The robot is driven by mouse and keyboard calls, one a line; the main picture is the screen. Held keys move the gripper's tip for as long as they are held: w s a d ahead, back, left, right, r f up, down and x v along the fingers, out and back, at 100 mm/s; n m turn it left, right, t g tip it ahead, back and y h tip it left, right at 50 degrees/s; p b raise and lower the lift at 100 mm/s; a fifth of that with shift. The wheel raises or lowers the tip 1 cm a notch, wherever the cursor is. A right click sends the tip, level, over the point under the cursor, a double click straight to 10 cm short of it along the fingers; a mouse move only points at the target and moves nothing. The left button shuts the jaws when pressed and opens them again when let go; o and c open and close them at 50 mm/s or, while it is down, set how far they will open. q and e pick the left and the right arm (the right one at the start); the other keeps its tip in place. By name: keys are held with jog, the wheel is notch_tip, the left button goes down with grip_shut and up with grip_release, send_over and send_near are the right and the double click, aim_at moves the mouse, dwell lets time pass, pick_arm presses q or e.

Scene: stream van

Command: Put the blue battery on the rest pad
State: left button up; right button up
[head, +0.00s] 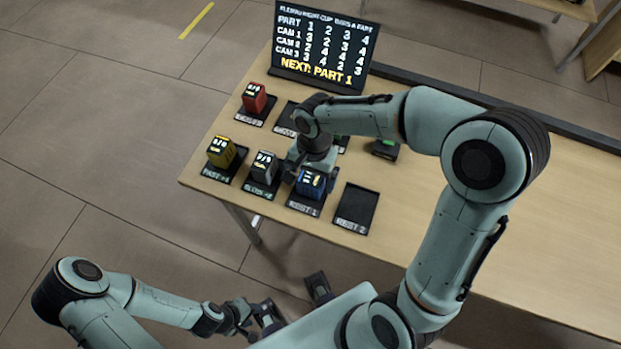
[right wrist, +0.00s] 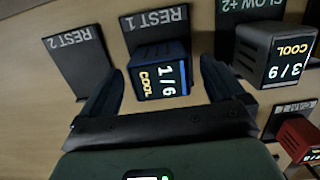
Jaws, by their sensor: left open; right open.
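The blue battery (head: 311,183) stands on the rest pad marked REST 1 (head: 304,206). In the right wrist view, the blue battery (right wrist: 157,78) shows "1/6" and "COOL", with the REST 1 pad (right wrist: 157,20) showing behind it. My right gripper (right wrist: 162,70) is open, one finger on each side of the battery with gaps. In the head view the right gripper (head: 301,172) is partly hidden by its own wrist. My left gripper (head: 292,301) is open and empty, low in front of the table. A second rest pad, REST 2 (head: 357,208), is empty.
A grey battery (head: 263,168), a yellow battery (head: 222,152) and a red battery (head: 255,98) stand on dark pads on the table. A sign board (head: 325,45) stands behind. A dark device (head: 385,149) lies past my right arm. The table's right side is clear.

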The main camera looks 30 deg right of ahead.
notch_tip(320, 180, up, 10)
jog(key=p, duration=0.1)
jog(key=shift+w+d, duration=0.35)
jog(key=shift+d, duration=0.05)
